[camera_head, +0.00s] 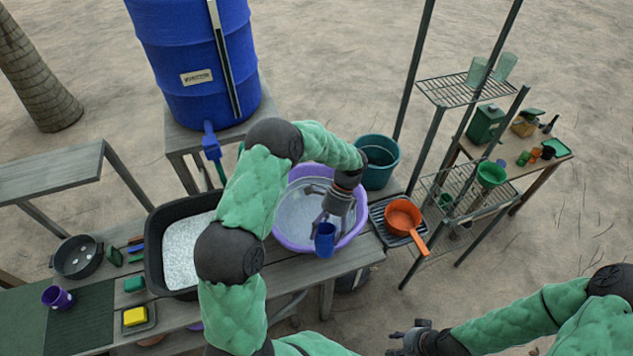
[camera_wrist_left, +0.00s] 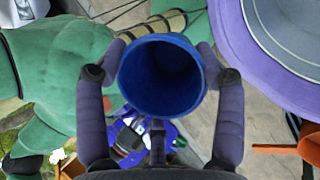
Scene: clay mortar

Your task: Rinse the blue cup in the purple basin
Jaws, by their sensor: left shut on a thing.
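My left gripper (camera_head: 324,221) is shut on the blue cup (camera_head: 325,240), which overlaps the near rim of the purple basin (camera_head: 280,238) in the head view. In the left wrist view the cup (camera_wrist_left: 160,78) sits between the two fingers with its open mouth towards the camera; its inside looks dark and empty. The basin (camera_wrist_left: 225,55) is at the upper right there, beside the cup. The basin holds clear or greyish water. My right gripper (camera_head: 408,340) is low at the bottom, away from the bench; its finger opening is unclear.
A black tub of white grains (camera_head: 185,250) stands left of the basin. A teal bucket (camera_head: 378,160) is behind it, and an orange pan (camera_head: 403,216) lies on a rack at right. A blue barrel (camera_head: 195,50) with a tap stands behind. A purple mug (camera_head: 57,298) is far left.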

